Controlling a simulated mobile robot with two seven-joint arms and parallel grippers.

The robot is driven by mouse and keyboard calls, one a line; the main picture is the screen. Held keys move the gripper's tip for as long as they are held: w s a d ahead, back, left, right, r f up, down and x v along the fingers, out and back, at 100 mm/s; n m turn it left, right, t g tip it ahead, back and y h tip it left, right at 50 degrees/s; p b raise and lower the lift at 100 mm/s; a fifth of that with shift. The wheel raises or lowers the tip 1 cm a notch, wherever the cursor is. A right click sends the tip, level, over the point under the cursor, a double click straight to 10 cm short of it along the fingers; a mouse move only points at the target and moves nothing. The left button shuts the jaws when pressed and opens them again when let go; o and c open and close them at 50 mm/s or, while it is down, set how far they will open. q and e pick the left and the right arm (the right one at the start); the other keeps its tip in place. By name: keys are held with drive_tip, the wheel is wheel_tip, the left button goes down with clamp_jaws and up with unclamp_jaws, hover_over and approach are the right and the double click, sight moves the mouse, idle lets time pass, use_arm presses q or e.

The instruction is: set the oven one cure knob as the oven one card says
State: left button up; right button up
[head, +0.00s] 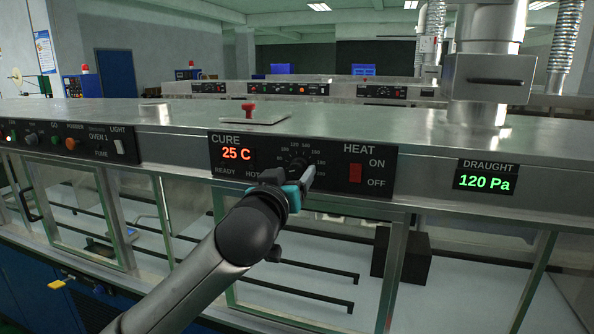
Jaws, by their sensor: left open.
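The cure knob (297,163) is a black dial on the CURE panel (330,190) of oven one, with a ring of numbers around it. Its lower part is hidden by my left gripper (292,178). The CURE display (236,154) beside it reads 25 C in orange. My left gripper is open at the knob's lower edge, its fingers pointing at the panel; I cannot tell whether they touch the knob. The knob's pointer setting is too small to read. I see no readable oven one card. My right gripper is not in view.
A red HEAT switch (355,173) sits just right of the knob. A DRAUGHT display (486,182) reads 120 Pa. A red-knobbed plate (252,118) lies on the oven top above the panel. A glazed front with black rails is below.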

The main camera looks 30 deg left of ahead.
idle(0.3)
use_arm(q)
clamp_jaws()
idle(0.4)
